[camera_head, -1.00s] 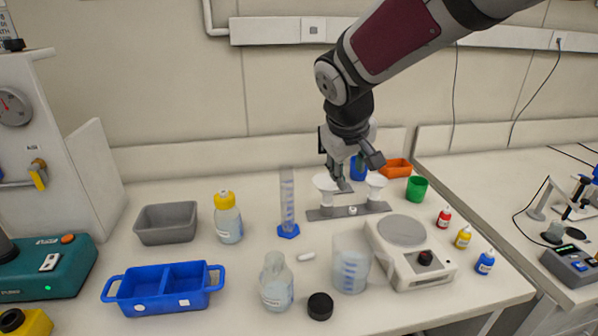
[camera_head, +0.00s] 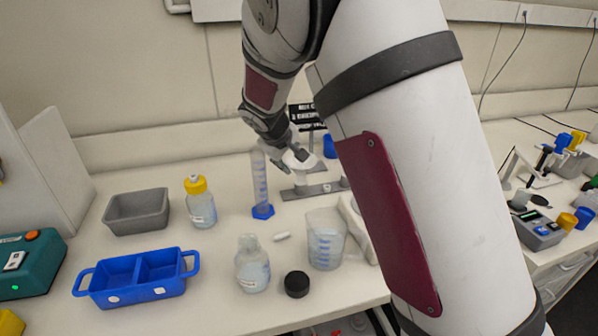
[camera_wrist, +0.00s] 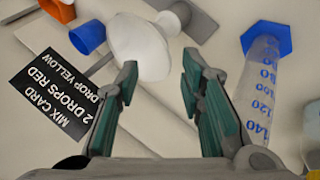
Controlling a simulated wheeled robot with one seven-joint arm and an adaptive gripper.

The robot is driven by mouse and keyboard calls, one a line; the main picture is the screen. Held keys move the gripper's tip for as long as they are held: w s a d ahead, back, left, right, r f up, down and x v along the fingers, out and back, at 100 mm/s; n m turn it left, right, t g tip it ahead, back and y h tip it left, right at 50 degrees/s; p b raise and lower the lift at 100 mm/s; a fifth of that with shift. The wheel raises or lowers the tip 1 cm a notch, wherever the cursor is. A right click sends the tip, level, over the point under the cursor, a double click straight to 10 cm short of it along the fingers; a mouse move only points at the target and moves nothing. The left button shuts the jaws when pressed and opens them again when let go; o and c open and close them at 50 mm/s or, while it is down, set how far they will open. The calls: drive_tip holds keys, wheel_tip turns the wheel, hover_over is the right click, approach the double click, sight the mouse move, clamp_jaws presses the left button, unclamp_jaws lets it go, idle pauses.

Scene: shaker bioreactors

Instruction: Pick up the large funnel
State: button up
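The large white funnel (camera_head: 300,160) is at the grey funnel stand (camera_head: 315,190) near the back of the bench. In the wrist view the funnel (camera_wrist: 135,45) lies just beyond my fingertips, slightly left of the middle. My gripper (camera_wrist: 160,64) is open, with nothing between its fingers. In the head view my gripper (camera_head: 288,158) is right at the funnel and partly covers it. I cannot tell whether a finger touches it. The smaller funnel is hidden behind my arm in the head view.
A graduated cylinder (camera_head: 260,185) with a blue base stands close left of my gripper. A mix card (camera_wrist: 55,95) is beside the funnel. A beaker (camera_head: 325,240), bottle (camera_head: 252,265) and blue tray (camera_head: 135,278) stand in front. My arm hides the bench's right part.

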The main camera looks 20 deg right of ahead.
sight(301, 173)
drive_tip(key=shift+s+x, duration=0.15)
drive_tip(key=shift+x, duration=1.25)
drive_tip(key=shift+s+x, duration=0.15)
drive_tip(key=shift+x, duration=1.25)
drive_tip(key=shift+d+f, duration=0.1)
drive_tip(key=shift+d, duration=0.05)
clamp_jaws()
